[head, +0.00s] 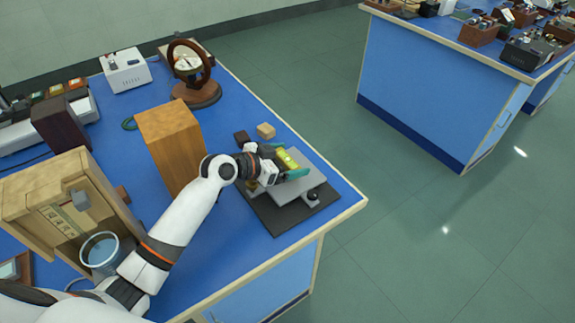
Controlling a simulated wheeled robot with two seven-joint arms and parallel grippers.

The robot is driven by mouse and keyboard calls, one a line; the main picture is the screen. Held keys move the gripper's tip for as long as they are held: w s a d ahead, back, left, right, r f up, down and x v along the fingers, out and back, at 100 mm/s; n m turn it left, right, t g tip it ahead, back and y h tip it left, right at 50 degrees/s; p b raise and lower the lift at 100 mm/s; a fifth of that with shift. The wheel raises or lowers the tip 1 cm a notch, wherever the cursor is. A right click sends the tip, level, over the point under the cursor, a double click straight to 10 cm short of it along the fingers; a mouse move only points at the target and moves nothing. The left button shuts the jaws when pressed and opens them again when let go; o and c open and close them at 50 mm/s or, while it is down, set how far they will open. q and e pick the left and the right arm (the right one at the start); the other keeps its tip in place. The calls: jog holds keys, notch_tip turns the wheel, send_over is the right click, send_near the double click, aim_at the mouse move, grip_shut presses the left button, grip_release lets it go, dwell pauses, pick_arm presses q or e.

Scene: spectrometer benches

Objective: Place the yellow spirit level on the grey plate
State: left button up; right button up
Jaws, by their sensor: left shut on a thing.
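The yellow spirit level (287,159) is a small yellow bar with greenish ends. My left gripper (284,166) is shut on it, over the grey plate (284,189). The plate lies on a dark base (273,214) near the right corner of the blue bench. I cannot tell whether the level touches the plate. The gripper hides part of the level and of the plate's left side. My right gripper is not in view.
A tall wooden block (172,142) stands left of my left gripper. A small wooden block (266,131) and a dark block (242,137) lie behind it. A round instrument (190,72) stands farther back. The bench edge runs close right of the plate.

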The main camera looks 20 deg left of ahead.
pick_arm(q)
notch_tip(320, 180, down, 2)
jog(key=shift+f, duration=0.15)
jog(key=shift+f, duration=0.1)
jog(key=o, duration=0.7)
jog(key=shift+r, duration=0.2)
jog(key=shift+s+a+r, duration=0.1)
jog(key=shift+s+a, duration=0.1)
jog(key=shift+s, duration=0.05)
jog(key=p+v, duration=0.2)
jog(key=v, duration=0.4)
jog(key=shift+s+a+r, duration=0.2)
jog(key=shift+s, duration=0.1)
